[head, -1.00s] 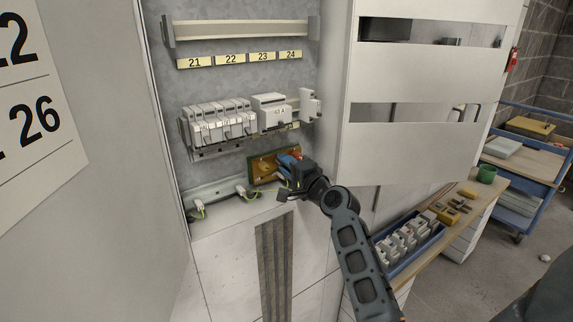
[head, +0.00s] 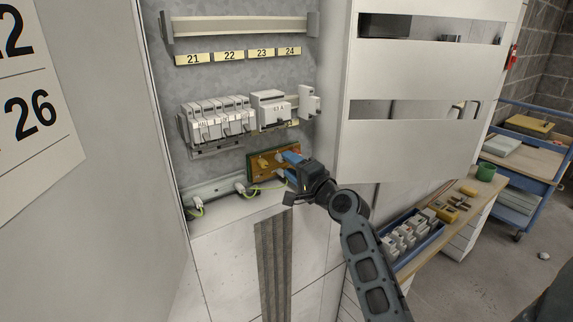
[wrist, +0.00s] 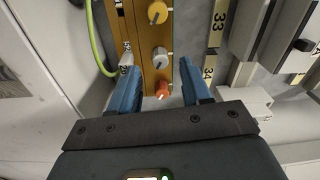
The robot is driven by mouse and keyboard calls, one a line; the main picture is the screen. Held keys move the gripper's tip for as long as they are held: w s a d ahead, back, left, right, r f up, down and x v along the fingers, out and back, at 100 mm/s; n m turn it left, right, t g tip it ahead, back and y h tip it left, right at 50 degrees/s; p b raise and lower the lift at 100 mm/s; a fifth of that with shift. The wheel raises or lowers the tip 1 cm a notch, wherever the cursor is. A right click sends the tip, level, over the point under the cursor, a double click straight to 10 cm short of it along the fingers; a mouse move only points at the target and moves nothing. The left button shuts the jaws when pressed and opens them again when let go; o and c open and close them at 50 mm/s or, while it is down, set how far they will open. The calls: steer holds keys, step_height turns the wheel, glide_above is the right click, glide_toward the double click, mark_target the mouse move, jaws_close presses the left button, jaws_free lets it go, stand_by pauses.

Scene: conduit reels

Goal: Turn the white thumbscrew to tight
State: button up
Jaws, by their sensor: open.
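The white thumbscrew (wrist: 160,57) is on a brown-orange board, between a yellow thumbscrew (wrist: 157,12) and an orange thumbscrew (wrist: 163,91). In the head view, the board (head: 256,173) stands low in the cabinet, and my gripper covers its right end. My gripper (wrist: 157,62) is open, with one blue finger on each side of the board in the wrist view. The white thumbscrew appears level with the fingertips, and the orange one appears between the fingers. I cannot tell any contact or the depth between the fingertips and the screw.
A green-yellow wire (wrist: 97,45) runs close beside the left finger. A rail with white breakers (head: 220,120) is above the board. A white panel (head: 420,120) stands to the right. A blue tray of breakers (head: 408,240) sits on the bench.

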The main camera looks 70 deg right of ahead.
steer(key=v, duration=0.5)
steer(key=shift+b, duration=0.35)
steer(key=s+a+f+n+y, duration=0.1)
steer(key=s+a+f+n, duration=0.15)
steer(key=a, duration=0.45)
steer(key=s+a+f+n+y, duration=0.2)
steer(key=a+f+n, duration=0.2)
steer(key=a, duration=0.3)
steer(key=s+a+f+n+y, duration=0.1)
steer(key=s+a+f+n, duration=0.1)
steer(key=a+f+n, duration=0.3)
steer(key=s+a+r+n+y, duration=0.3)
steer(key=s+a+n, duration=0.2)
steer(key=a, duration=0.5)
steer(key=s+a+r+n+y, duration=0.3)
steer(key=s+a+n, duration=0.3)
steer(key=s+a, duration=0.4)
steer(key=shift+s+r+g, duration=0.2)
steer(key=shift+r+g, duration=0.1)
steer(key=shift+r, duration=0.15)
